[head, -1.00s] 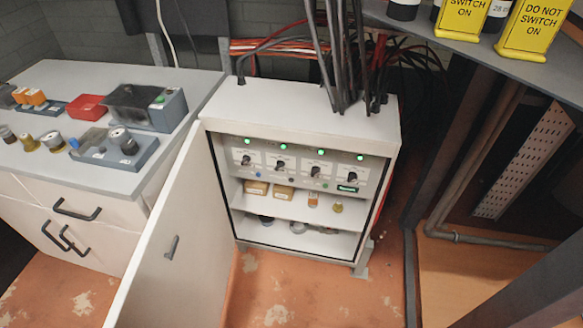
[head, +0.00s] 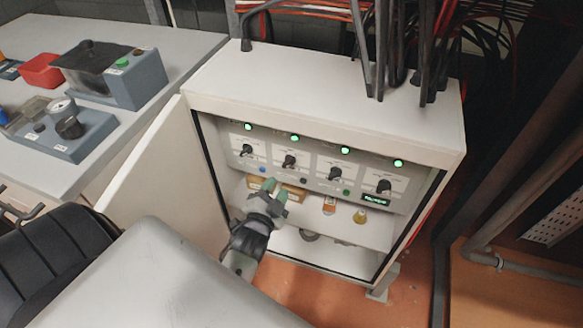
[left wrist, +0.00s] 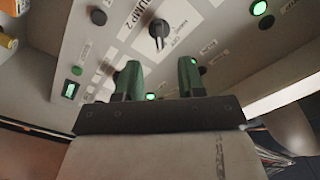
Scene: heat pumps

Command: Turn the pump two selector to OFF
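The pump two selector is a dark rotary knob, second from left (head: 290,161) in the cabinet's row of several selectors. In the left wrist view the knob (left wrist: 158,30) sits beside a "PUMP 2" label, with small lettering around it; its exact setting is hard to read. My left gripper (head: 275,187) is in front of the panel, just below and left of that knob in the head view. Its two green fingers (left wrist: 160,76) are apart with nothing between them, and the knob shows beyond their tips without visible contact. My right gripper is not in view.
The cabinet door (head: 160,170) stands open at the left. Lit green lamps (head: 295,138) run above the selectors. Shelves below hold small boxes and bottles (head: 329,206). A grey workbench (head: 190,45) is at left, and dark cables (head: 390,60) rise from the cabinet top.

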